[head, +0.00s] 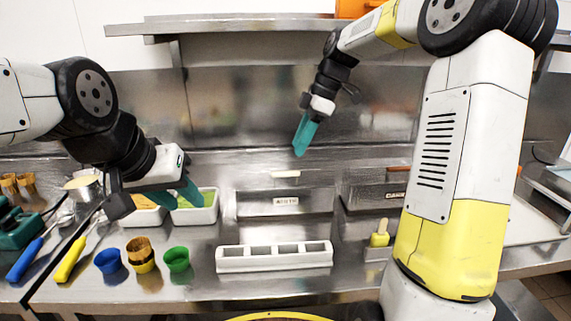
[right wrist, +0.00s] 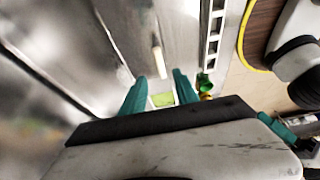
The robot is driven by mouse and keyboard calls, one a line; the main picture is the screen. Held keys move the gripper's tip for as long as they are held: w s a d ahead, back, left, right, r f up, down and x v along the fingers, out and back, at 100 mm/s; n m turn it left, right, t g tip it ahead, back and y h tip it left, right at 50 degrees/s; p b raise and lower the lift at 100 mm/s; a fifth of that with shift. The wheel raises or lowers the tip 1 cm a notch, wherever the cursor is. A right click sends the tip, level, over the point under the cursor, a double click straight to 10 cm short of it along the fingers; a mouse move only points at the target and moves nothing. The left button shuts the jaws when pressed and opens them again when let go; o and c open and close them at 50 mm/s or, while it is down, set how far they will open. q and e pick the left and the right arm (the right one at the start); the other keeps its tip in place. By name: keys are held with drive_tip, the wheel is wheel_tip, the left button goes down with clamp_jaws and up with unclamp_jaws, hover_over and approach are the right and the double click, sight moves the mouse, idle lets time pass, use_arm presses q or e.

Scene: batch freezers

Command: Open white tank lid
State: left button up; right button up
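The white tank (head: 285,202) is a steel box at the back of the counter with a printed label on its front. Its steel lid lies flat on top and carries a cream handle (head: 285,174). The handle also shows in the right wrist view (right wrist: 157,62), ahead of the fingertips. My right gripper (head: 300,150) is above and behind the lid, pointing down and apart from the handle. Its teal fingers (right wrist: 160,78) stand apart with nothing between them. My left gripper (head: 188,195) is over the containers on the left; its finger gap is not clear.
A second tank (head: 375,195) with a brown handle (head: 398,168) stands to the right. A white divided holder (head: 274,257) lies in front. Blue (head: 109,261) and green (head: 177,259) cups stand at front left. A shelf (head: 230,25) runs above. A yellow-handled tool (head: 380,236) stands at right.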

sight(284, 173)
drive_tip(key=x, duration=0.7)
drive_tip(key=shift+a+f, duration=0.15)
drive_tip(key=shift+f, duration=0.05)
clamp_jaws()
idle(1.2)
